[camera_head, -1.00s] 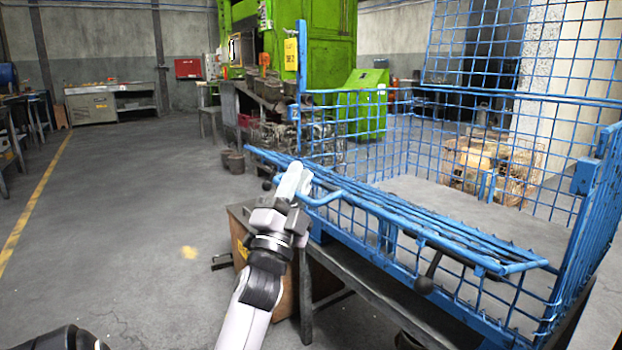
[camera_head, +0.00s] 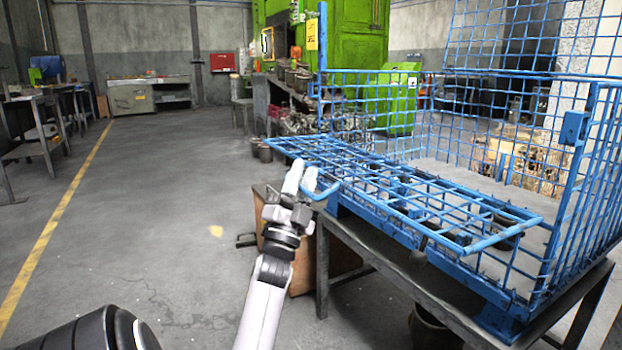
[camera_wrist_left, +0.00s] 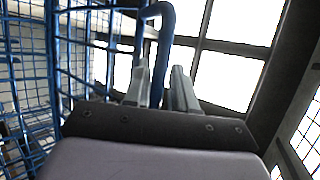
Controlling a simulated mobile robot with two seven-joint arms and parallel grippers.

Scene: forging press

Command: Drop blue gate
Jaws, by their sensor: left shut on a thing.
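The blue gate (camera_head: 420,200) is the hinged mesh front of a blue wire cage. In the head view it is folded outward and lies close to level, its outer bar toward me. A curved blue handle (camera_head: 327,191) sticks out near its left end. My left gripper (camera_head: 302,172) is at this handle, with its fingers closed on it. In the left wrist view the handle (camera_wrist_left: 160,25) runs down between the two fingers (camera_wrist_left: 158,85), which hide its lower part. My right gripper is not in view.
The cage stands on a dark table (camera_head: 375,245), with its right mesh side (camera_head: 590,170) and back upright. A brown box (camera_head: 305,255) sits under the table's left end. A green press (camera_head: 355,35) stands behind. The floor (camera_head: 170,190) to the left is clear.

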